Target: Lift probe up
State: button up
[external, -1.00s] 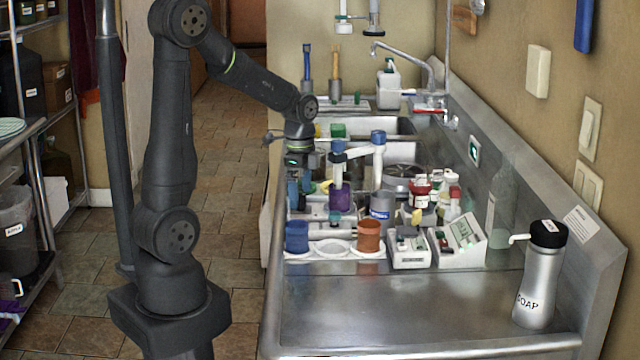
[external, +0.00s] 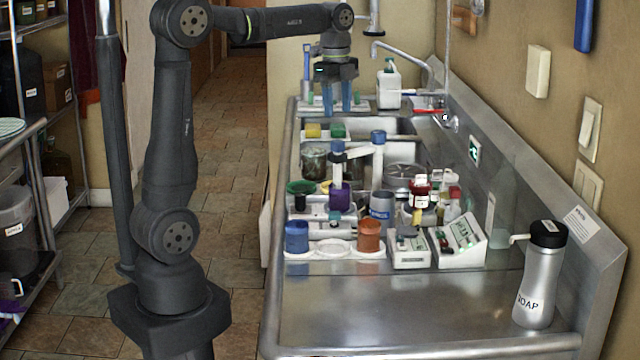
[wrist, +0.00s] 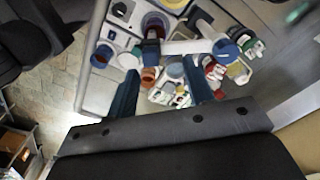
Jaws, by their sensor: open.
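A white stand arm (external: 360,150) reaches left from a blue-capped post (external: 378,138). At its left end is a dark-blue-topped upright piece (external: 338,147), which looks like the probe, above a purple bucket (external: 340,196). I cannot see whether its lower end is inside the bucket. In the wrist view, the white arm (wrist: 190,46) lies beyond the fingers, with the blue cap (wrist: 225,49) on the right. My gripper (external: 338,108) is open and empty, pointing down, high above and apart from the stand. Its two blue fingers also show in the wrist view (wrist: 160,68).
A blue cup (external: 297,238) and an orange cup (external: 369,236) stand in a white rack at the front. A green-rimmed dark bucket (external: 300,190) is left of the purple one. Small white devices (external: 458,240) and a soap bottle (external: 540,280) stand right. The front counter is clear.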

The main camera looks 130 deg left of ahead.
notch_tip(320, 180, up, 10)
jog(key=f+m, duration=0.1)
jog(key=m, duration=0.1)
send_over(338, 141)
notch_tip(338, 141, down, 17)
jog(key=shift+s+a+r, duration=0.1)
jog(key=shift+r, duration=0.05)
